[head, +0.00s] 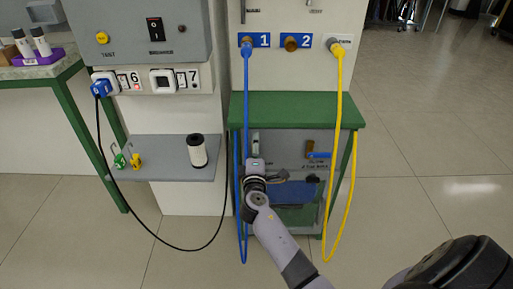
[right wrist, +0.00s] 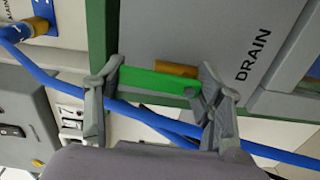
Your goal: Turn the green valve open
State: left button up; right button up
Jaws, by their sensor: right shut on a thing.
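The green valve's flat green handle (right wrist: 150,80) lies between the two fingers of my right gripper (right wrist: 160,84) in the right wrist view. A brass-coloured stem (right wrist: 177,70) sits beside it on a grey panel, near the word DRAIN. My right gripper is shut on the handle, with a finger at each end of it. In the head view my right gripper (head: 254,160) is at the left part of the cabinet front under the green bench, and it hides the green handle there. My left gripper is not in view.
A blue hose (head: 246,100) hangs close to my right gripper and crosses between its fingers in the wrist view (right wrist: 145,116). A blue-handled valve (head: 318,155) is to the right. A yellow hose (head: 340,100) hangs at the bench's right side. A shelf (head: 165,172) stands left.

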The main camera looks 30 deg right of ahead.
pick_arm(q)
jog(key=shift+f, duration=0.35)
pick_arm(e)
jog(key=shift+a+r+n, duration=0.1)
jog(key=shift+n, duration=0.3)
jog(key=o, duration=1.2)
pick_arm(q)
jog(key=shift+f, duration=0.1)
pick_arm(e)
jog(key=v, duration=1.2)
